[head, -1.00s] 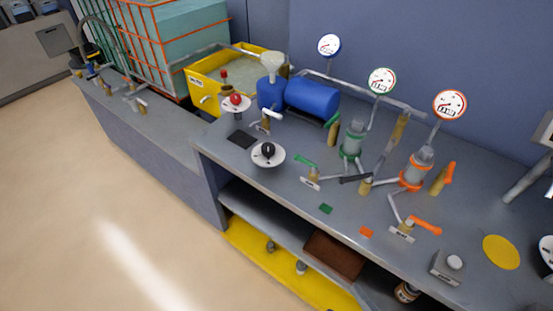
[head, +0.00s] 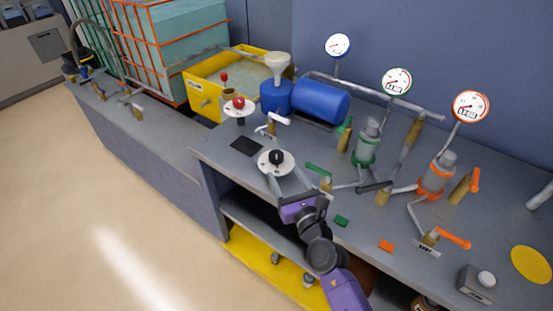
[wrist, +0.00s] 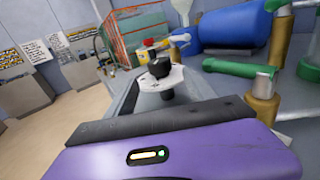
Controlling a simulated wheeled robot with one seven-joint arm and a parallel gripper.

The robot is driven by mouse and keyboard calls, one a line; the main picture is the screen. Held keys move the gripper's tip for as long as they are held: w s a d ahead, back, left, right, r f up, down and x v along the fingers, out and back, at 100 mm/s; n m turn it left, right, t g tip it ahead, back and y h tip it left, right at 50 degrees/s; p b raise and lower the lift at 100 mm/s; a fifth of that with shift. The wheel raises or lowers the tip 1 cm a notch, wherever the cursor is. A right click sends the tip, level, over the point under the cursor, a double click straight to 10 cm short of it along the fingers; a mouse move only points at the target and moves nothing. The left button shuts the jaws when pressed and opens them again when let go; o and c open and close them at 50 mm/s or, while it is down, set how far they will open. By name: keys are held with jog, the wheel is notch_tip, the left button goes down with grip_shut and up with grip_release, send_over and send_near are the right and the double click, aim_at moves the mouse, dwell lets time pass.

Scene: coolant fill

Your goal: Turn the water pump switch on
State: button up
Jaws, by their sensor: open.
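A black rotary knob (head: 277,157) sits on a round white dial plate (head: 264,164) near the front left of the grey bench; I take it for the pump switch, though no label is legible. In the wrist view the knob (wrist: 159,67) and its white plate (wrist: 177,80) stand straight ahead. My gripper (head: 286,181) is open and empty, with its grey fingers pointing at the plate from the front. The fingertips are close to the plate's near edge; I cannot tell if they touch it. The fingers are not clearly seen in the wrist view.
A red knob (head: 238,103) on another white plate stands behind. A white-handled valve (head: 279,119), green-handled valve (head: 319,170) and orange-handled valve (head: 453,241) stand on the bench (head: 350,258). A blue tank (head: 320,101) and yellow tub (head: 207,88) are at the back.

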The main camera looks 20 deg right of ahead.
aim_at(279, 162)
jog(key=w+b, duration=0.2)
jog(key=w, duration=0.6)
jog(key=shift+a, duration=0.2)
grip_shut()
jog(key=c, duration=1.4)
grip_release()
jog(key=shift+r, duration=0.1)
